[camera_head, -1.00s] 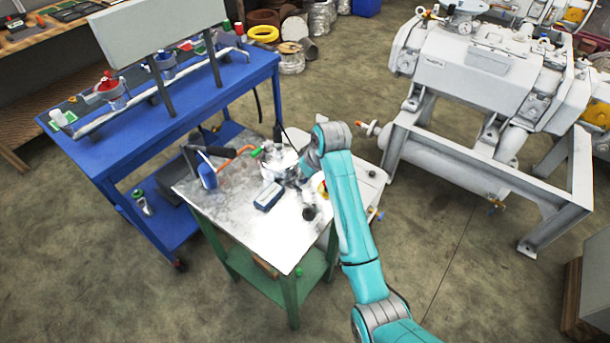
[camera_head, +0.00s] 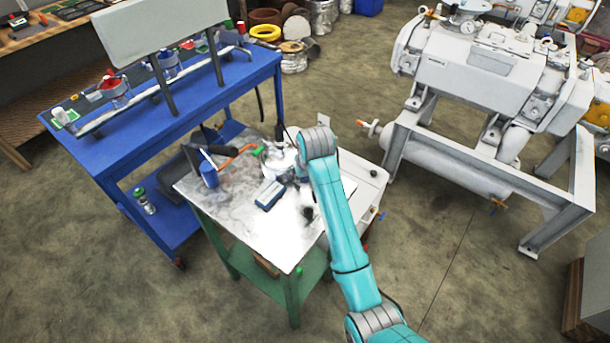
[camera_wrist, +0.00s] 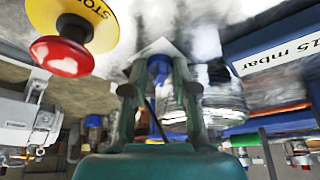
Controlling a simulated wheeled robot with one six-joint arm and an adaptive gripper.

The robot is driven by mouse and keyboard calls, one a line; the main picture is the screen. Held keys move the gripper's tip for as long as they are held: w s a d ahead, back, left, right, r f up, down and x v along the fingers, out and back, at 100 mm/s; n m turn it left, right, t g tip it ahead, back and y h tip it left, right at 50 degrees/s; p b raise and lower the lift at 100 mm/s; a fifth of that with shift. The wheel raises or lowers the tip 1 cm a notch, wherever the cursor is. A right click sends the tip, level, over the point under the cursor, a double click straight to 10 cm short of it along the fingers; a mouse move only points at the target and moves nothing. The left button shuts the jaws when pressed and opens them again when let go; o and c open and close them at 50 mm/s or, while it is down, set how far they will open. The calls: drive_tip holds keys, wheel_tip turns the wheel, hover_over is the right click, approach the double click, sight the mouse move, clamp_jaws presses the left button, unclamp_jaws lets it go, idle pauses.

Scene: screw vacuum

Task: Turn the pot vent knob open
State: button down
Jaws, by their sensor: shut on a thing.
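The pot (camera_head: 279,158) is a shiny metal vessel at the back of the small table in the head view. Part of it shows to the right of my fingers in the wrist view (camera_wrist: 222,100). My gripper (camera_wrist: 158,76) is in the middle of the wrist view, its two dark fingers close around a small blue part (camera_wrist: 157,72), which looks like the vent knob. The fingers cover much of it, so its turn angle cannot be read. In the head view my arm's wrist hides most of the gripper beside the pot.
A blue gauge box (camera_head: 270,194) marked "15 mbar" lies near the pot on the table (camera_head: 245,222). A red stop button (camera_wrist: 62,55) on yellow is at upper left in the wrist view. A blue bottle (camera_head: 208,174) and an orange-handled tool (camera_head: 236,155) lie to the left.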

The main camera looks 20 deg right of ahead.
drive_tip(key=c, duration=0.9)
unclamp_jaws()
